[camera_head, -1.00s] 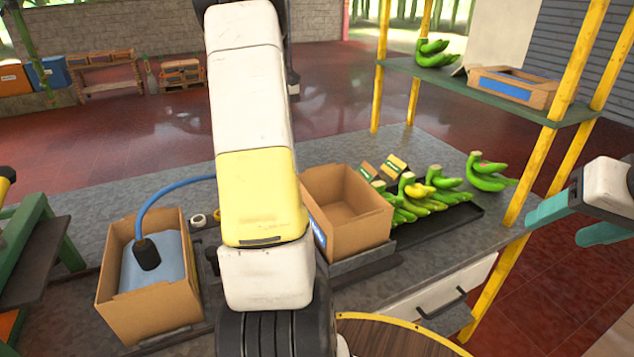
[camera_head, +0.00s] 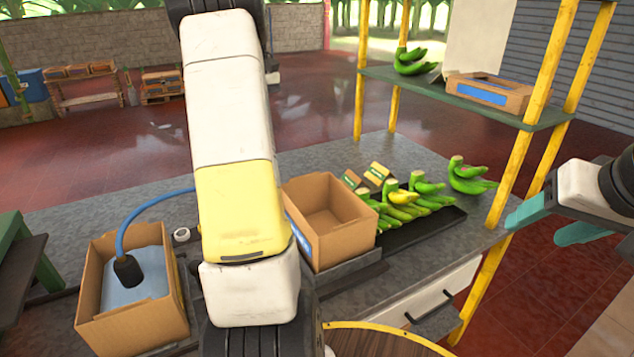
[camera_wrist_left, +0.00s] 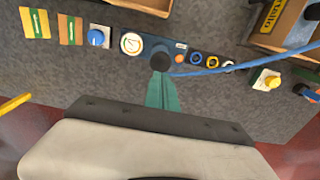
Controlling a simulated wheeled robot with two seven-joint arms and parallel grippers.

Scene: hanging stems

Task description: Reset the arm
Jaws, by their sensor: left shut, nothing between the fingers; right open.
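My left arm, with a white and yellow link (camera_head: 235,190), rises through the middle of the head view, and its gripper is out of that view. In the left wrist view my left gripper (camera_wrist_left: 163,92) shows its teal fingers shut together with nothing between them, over the grey worktop (camera_wrist_left: 80,85). The fingertips overlap the edge of a dark knob in the picture; I cannot tell whether they touch it. My right gripper (camera_head: 548,225) is at the right of the head view, teal fingers apart and empty, beside a yellow shelf post.
An empty cardboard box (camera_head: 335,240) and a tray of green bananas (camera_head: 405,205) are on the worktop. A box with a blue bag and hose (camera_head: 135,315) stands at left. A shelf (camera_head: 420,88) with yellow posts (camera_head: 500,190) stands at right. The wrist view shows a gauge (camera_wrist_left: 131,43).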

